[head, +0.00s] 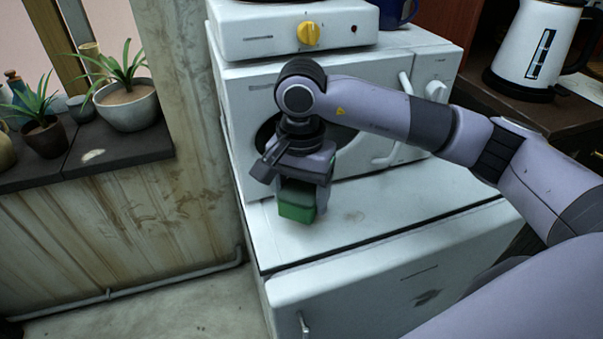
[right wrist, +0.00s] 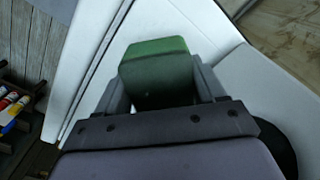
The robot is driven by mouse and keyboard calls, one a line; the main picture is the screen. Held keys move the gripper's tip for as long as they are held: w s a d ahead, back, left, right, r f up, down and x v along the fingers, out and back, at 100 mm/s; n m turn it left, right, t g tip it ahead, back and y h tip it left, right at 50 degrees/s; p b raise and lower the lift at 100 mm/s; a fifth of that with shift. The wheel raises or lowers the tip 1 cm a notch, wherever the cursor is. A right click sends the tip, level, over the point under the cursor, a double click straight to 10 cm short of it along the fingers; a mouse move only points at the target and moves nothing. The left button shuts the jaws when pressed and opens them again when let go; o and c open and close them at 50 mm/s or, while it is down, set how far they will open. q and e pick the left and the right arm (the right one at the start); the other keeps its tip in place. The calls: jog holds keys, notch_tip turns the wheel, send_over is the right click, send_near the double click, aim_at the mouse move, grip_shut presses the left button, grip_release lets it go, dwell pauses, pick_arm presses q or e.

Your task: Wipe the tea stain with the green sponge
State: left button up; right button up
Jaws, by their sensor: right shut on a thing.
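The green sponge (head: 296,212) is in my right gripper (head: 298,200), low over the white top of the cabinet (head: 400,226). I cannot tell whether the sponge touches the surface. In the right wrist view the sponge (right wrist: 157,72) sits between the two fingers of the gripper (right wrist: 160,90), which are shut on it. My left gripper is not in view.
A white oven (head: 400,110) stands behind the sponge, with a hotplate (head: 280,30) on it. A white kettle (head: 535,45) stands at the right on a dark counter. Potted plants (head: 128,104) stand on a ledge at the left. The white top right of the sponge is clear.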

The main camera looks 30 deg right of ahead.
jog(key=shift+r+p, duration=0.5)
jog(key=shift+r, duration=0.75)
